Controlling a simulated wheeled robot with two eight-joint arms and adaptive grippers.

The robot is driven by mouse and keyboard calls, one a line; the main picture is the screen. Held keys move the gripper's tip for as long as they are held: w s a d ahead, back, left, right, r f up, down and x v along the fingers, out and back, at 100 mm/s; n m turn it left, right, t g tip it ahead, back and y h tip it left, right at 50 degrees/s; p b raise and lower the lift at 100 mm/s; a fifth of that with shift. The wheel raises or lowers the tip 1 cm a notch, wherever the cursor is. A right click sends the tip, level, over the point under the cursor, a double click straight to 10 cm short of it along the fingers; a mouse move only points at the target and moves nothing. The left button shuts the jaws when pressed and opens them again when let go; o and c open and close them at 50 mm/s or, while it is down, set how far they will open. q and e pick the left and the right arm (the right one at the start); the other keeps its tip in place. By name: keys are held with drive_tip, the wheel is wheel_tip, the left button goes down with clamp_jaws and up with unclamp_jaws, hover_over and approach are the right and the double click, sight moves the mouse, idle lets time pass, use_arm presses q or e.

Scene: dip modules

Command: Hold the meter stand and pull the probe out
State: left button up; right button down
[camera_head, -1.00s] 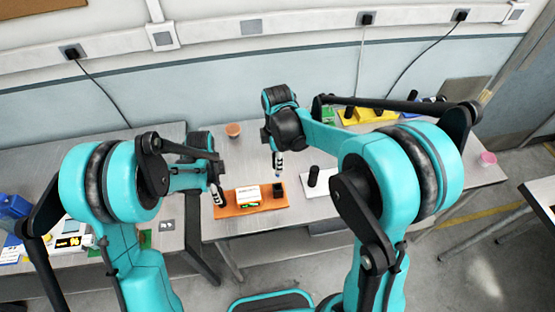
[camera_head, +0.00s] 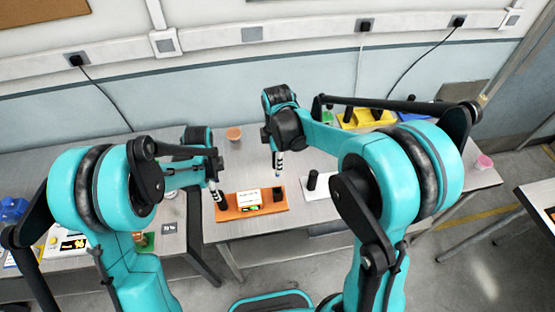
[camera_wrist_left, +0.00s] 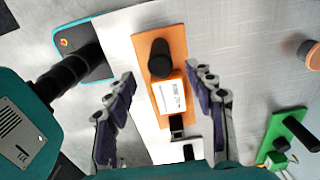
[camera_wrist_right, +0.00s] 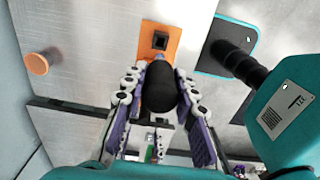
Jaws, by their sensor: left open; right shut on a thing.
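The orange meter stand (camera_head: 232,214) lies on the table, with a white meter (camera_head: 248,200), a black post (camera_head: 221,199) at its left end and a black socket (camera_head: 277,193) at its right. My left gripper (camera_head: 215,186) is open just above the post. In the left wrist view the post (camera_wrist_left: 160,58) shows between the spread fingers (camera_wrist_left: 160,75). My right gripper (camera_wrist_right: 160,75) is shut on the black probe (camera_wrist_right: 160,92), whose body hides part of the stand. In the head view the probe's bluish tip (camera_head: 278,173) is above and apart from the socket.
A white base with a black post (camera_head: 312,180) stands right of the orange stand. A brown cup (camera_head: 233,133) is behind. More modules lie at the left.

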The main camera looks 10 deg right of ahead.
drive_tip(key=shift+r+p, duration=2)
drive_tip(key=shift+r, duration=0.15)
use_arm(q)
wheel_tip(320, 180, up, 7)
use_arm(e)
drive_tip(key=shift+f, duration=0.1)
drive_tip(key=shift+f+b, duration=0.15)
drive_tip(key=shift+b, duration=0.15)
use_arm(q)
drive_tip(key=s+a+f+n+t+b, duration=0.3)
drive_tip(key=s+n+b, duration=0.5)
drive_tip(key=b, duration=0.3)
drive_tip(key=s+a+f+n+t+b, duration=0.4)
drive_tip(key=s+n+b, duration=0.4)
drive_tip(key=n+b, duration=0.2)
drive_tip(key=shift+a+f+b, duration=0.15)
drive_tip(key=shift+f+b, duration=0.15)
drive_tip(key=shift+b, duration=0.75)
use_arm(e)
drive_tip(key=s+d+f+m, duration=0.1)
drive_tip(key=d+f+m, duration=0.2)
drive_tip(key=f+m, duration=0.6)
drive_tip(key=s+d+f+m, duration=0.1)
drive_tip(key=d+f+m, duration=0.3)
drive_tip(key=f+m, duration=0.5)
drive_tip(key=shift+d+f, duration=0.15)
drive_tip(key=shift+f, duration=0.15)
